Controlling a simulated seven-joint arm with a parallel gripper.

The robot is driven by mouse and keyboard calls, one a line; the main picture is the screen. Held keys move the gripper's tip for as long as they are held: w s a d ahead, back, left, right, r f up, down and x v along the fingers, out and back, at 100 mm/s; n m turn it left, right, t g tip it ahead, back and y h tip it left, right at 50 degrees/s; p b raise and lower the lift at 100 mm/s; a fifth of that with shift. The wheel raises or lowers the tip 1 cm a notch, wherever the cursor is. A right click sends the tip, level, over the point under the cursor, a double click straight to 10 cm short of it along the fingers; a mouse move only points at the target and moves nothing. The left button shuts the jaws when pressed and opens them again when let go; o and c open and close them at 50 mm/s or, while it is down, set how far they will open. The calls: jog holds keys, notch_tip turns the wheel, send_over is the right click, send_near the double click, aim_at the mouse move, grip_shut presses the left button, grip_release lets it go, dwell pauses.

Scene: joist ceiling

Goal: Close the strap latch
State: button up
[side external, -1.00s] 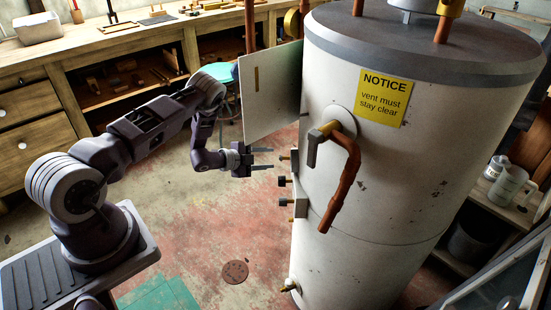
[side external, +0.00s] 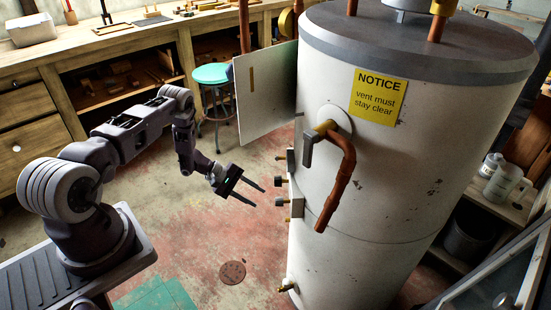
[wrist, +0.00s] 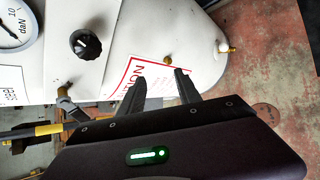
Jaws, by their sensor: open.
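The white tank (side external: 365,180) stands right of my arm, with a grey access panel (side external: 266,95) swung out from its upper left. Small knobs and grey plates (side external: 296,207) sit on the tank's left edge; I cannot tell which part is the strap latch. My gripper (side external: 258,197) is open and empty, pointing down and right, a short gap left of these fittings. In the wrist view its fingers (wrist: 160,82) lie in front of a red-bordered label (wrist: 150,75) on the tank. A grey lever-like piece (wrist: 68,104) shows left of the fingers, partly hidden.
A black knob (wrist: 86,43) and a round gauge (wrist: 15,25) are on the tank face. A copper pipe (side external: 340,185) and valve stick out at the front. A teal stool (side external: 211,74) and workbench (side external: 100,55) stand behind.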

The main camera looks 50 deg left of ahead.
aim_at(276, 157)
jog(key=w+a+r+n+t+y, duration=0.2)
jog(key=w+a+r+n+t, duration=0.2)
jog(key=w+a+r+t, duration=0.4)
jog(key=shift+g, duration=0.5)
jog(key=w+d, duration=0.3)
jog(key=w+d+f, duration=0.1)
jog(key=w, duration=0.1)
jog(key=shift+d, duration=0.4)
grip_shut()
